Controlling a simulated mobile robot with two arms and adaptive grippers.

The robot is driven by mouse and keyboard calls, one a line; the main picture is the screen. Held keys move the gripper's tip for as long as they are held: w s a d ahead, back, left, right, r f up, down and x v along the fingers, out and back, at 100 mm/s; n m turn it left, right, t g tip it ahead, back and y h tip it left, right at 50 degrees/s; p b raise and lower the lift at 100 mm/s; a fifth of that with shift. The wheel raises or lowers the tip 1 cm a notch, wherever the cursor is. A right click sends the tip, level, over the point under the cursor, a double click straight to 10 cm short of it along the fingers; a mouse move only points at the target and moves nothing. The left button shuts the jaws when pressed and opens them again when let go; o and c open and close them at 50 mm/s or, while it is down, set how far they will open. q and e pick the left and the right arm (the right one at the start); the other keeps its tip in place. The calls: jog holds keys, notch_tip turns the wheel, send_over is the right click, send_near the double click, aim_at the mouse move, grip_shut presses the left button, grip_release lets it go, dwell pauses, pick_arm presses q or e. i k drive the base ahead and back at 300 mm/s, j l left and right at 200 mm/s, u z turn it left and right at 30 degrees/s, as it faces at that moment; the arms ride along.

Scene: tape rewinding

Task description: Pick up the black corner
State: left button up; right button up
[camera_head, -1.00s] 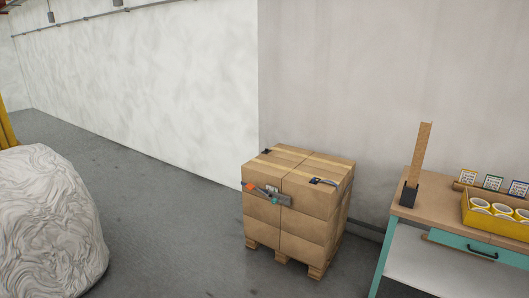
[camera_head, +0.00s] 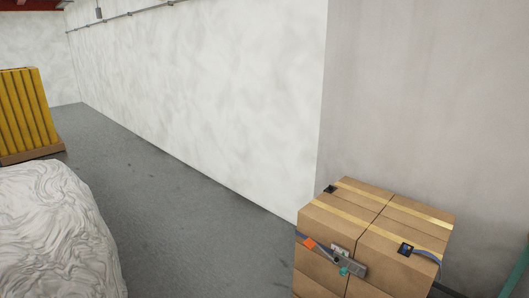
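A small black corner (camera_head: 330,189) sits at the back left of the top of a stack of cardboard boxes (camera_head: 320,262). A grey metal tool (camera_head: 345,261) with orange and teal parts hangs at the front upper edge of the boxes, on a strap. Neither of my grippers shows in the head view.
A white wrinkled wrapped bulk (camera_head: 55,235) stands at the left front. A yellow ribbed stack (camera_head: 28,112) is at the far left. Grey floor (camera_head: 190,220) lies clear between them and the boxes. A white wall (camera_head: 200,90) runs behind. A teal edge (camera_head: 515,275) shows at the lower right.

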aim_at(330, 188)
jog(key=i+j+z, duration=0.1)
jog(key=i+z, duration=0.3)
jog(key=i, duration=0.15)
jog(key=i+j+z, duration=0.3)
jog(key=i+z, duration=0.15)
jog(key=i+j+z, duration=0.4)
jog(key=i+j, duration=0.15)
